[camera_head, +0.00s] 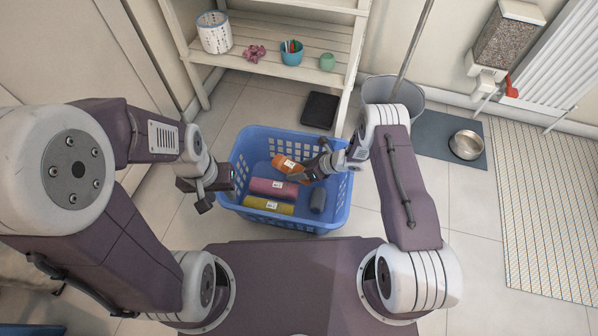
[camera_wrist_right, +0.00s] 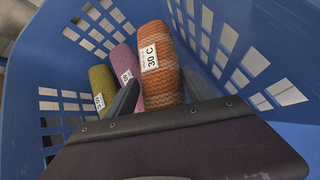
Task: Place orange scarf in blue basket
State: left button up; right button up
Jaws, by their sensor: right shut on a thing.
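The orange scarf (camera_head: 287,163) is a rolled knit with a white "30 C" label, and it also shows in the right wrist view (camera_wrist_right: 161,75). My right gripper (camera_head: 302,174) is shut on it, with a dark finger on either side in the right wrist view. The scarf is inside the blue basket (camera_head: 232,187), below its rim. I cannot tell whether it touches the basket floor. My left gripper (camera_head: 205,195) hangs by the basket's left rim with nothing visible in it, and its finger gap is unclear.
A grey bucket (camera_head: 408,92) stands behind my right arm. A white shelf (camera_head: 272,63) is at the back. A metal bowl (camera_head: 466,145) sits on a mat at right.

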jog(key=shift+f+b, duration=0.3)
jog(key=shift+f, duration=0.1)
jog(key=o, duration=1.6)
jog(key=shift+r, duration=0.1)
jog(key=shift+o, duration=0.2)
jog(key=shift+r, duration=0.15)
jog(key=p+v, duration=0.7)
jog(key=v, duration=0.5)
jog(key=shift+r, duration=0.2)
